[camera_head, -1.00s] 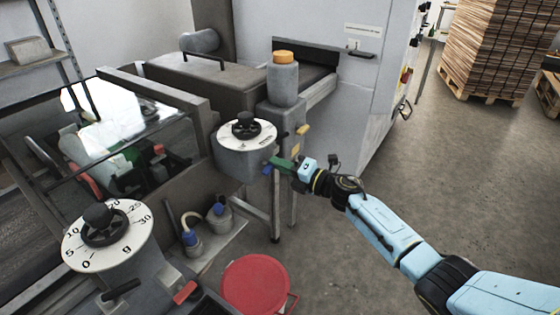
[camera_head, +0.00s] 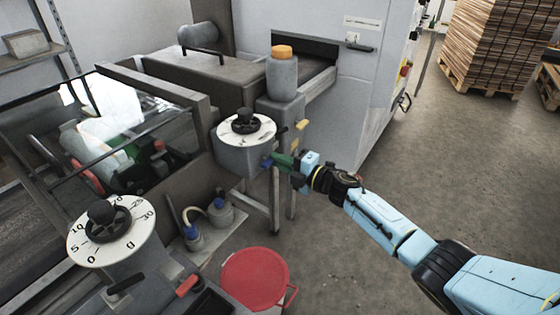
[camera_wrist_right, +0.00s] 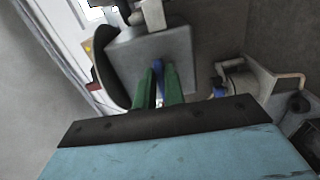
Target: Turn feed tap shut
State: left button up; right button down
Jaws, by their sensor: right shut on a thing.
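The feed tap's blue handle (camera_head: 266,163) shows at the lower side of the grey pot with the white dial (camera_head: 246,130). My right gripper (camera_head: 275,161) reaches it from the right, with its green fingers at the handle. In the right wrist view the blue handle (camera_wrist_right: 158,88) lies between the two green fingers (camera_wrist_right: 160,78), below the grey pot body (camera_wrist_right: 150,50). The gripper is shut on it. The fingers hide part of the handle, so its exact angle is hard to tell. My left gripper is not in view.
A grey bottle with an orange cap (camera_head: 282,72) stands behind the pot. A yellow lever (camera_head: 302,125) sits just right of the pot. A second dial (camera_head: 110,230) is at left. Open floor lies to the right.

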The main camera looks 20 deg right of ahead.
jog(key=c, duration=1.5)
grip_release()
jog(key=v, duration=1.3)
jog(key=shift+s+d+p, duration=0.1)
jog(key=shift+d+p, duration=0.05)
jog(key=shift+p, duration=0.15)
